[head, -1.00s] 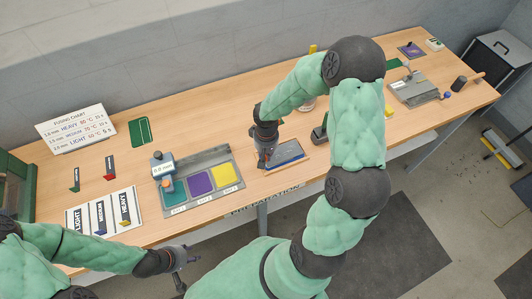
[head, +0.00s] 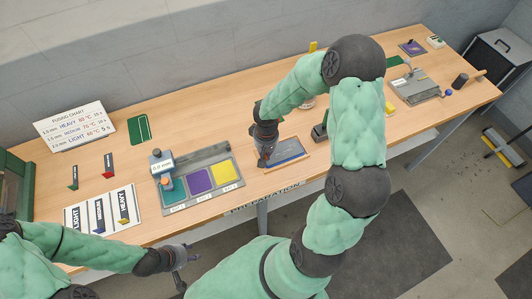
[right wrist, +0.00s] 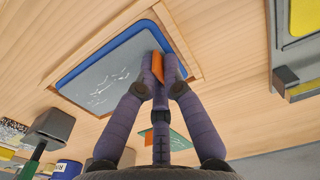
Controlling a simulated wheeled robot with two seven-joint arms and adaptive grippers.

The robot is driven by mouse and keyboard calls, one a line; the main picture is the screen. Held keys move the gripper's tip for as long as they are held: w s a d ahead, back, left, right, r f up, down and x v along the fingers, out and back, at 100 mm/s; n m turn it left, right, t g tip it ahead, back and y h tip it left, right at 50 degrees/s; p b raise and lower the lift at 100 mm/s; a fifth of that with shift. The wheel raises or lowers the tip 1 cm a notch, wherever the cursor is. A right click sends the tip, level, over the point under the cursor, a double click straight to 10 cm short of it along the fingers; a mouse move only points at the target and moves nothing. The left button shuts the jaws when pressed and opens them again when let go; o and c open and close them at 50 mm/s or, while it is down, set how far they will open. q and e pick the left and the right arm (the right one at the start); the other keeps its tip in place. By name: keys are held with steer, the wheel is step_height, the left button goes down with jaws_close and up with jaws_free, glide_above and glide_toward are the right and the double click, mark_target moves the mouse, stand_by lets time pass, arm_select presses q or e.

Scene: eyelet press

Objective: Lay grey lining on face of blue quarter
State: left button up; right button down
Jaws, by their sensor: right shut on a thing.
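The grey lining (right wrist: 105,85), a sheet with white marks, covers most of the blue quarter (right wrist: 104,51) in the right wrist view. A blue border shows along its left and upper edges. I cannot tell whether the lining touches the blue face everywhere. In the head view the stack (head: 287,150) is small. My right gripper (right wrist: 160,72) is at the lining's right edge, shut on an orange tab (right wrist: 170,70) there; in the head view this gripper (head: 264,160) is at the stack's left end. My left gripper (head: 182,266) is off the table's front edge, apparently open and empty.
A thin wooden frame (right wrist: 192,62) surrounds the blue quarter. A grey tray (head: 205,158) with teal, purple and yellow patches stands to the left. A dark block (head: 319,132) stands just right of the frame. A fusing chart (head: 76,125) stands at the back left.

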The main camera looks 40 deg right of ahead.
steer(key=shift+f, duration=0.15)
steer(key=c, duration=1.3)
jaws_free()
step_height(320, 180, up, 12)
steer(key=shift+r, duration=0.1)
